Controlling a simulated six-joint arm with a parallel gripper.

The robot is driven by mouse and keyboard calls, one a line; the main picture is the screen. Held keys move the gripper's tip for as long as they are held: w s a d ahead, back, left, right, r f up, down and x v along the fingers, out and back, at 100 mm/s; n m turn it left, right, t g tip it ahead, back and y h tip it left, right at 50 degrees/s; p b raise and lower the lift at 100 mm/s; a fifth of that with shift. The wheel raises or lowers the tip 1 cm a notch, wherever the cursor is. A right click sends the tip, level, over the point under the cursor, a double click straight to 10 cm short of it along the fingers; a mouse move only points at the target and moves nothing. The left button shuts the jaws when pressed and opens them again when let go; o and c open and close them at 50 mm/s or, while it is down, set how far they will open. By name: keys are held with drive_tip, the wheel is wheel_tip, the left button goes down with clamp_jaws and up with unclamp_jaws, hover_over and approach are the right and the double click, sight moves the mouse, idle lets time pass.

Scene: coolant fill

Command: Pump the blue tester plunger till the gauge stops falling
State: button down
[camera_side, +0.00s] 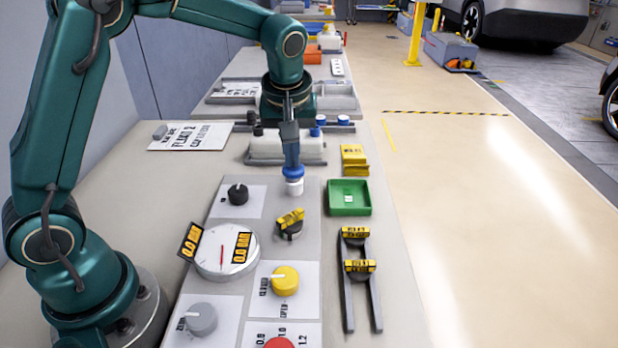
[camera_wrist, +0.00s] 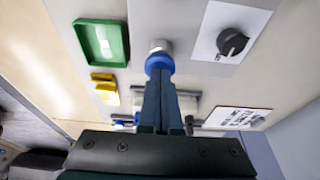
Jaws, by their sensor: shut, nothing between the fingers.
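The blue tester plunger (camera_side: 293,171) stands on a white cylindrical base (camera_side: 295,187) on the grey panel. My gripper (camera_side: 291,160) is shut and points down, with its fingertips at the top of the blue plunger. In the wrist view the shut fingers (camera_wrist: 161,85) reach the blue cap (camera_wrist: 159,63), and the white base (camera_wrist: 159,46) shows beyond it. Whether the tips touch the cap or sit just above it, I cannot tell. The round gauge (camera_side: 226,252) lies on the panel with a red needle, and labels by it read 0.0 BAR.
A black knob (camera_side: 238,194), a yellow-black handle (camera_side: 290,222), a yellow knob (camera_side: 285,280), a grey knob (camera_side: 201,319) and a red knob (camera_side: 279,343) sit around the gauge. A green tray (camera_side: 348,198) and a dark forked stand (camera_side: 361,290) are on the right. A white bottle-like block (camera_side: 270,148) lies behind.

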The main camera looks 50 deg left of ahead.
drive_tip(key=shift+f, duration=0.65)
drive_tip(key=shift+s, duration=0.1)
drive_tip(key=shift+r, duration=0.1)
drive_tip(key=shift+r, duration=0.3)
drive_tip(key=w+v, duration=0.1)
drive_tip(key=v, duration=1.2)
drive_tip(key=shift+a+r, duration=0.35)
drive_tip(key=shift+s, duration=0.15)
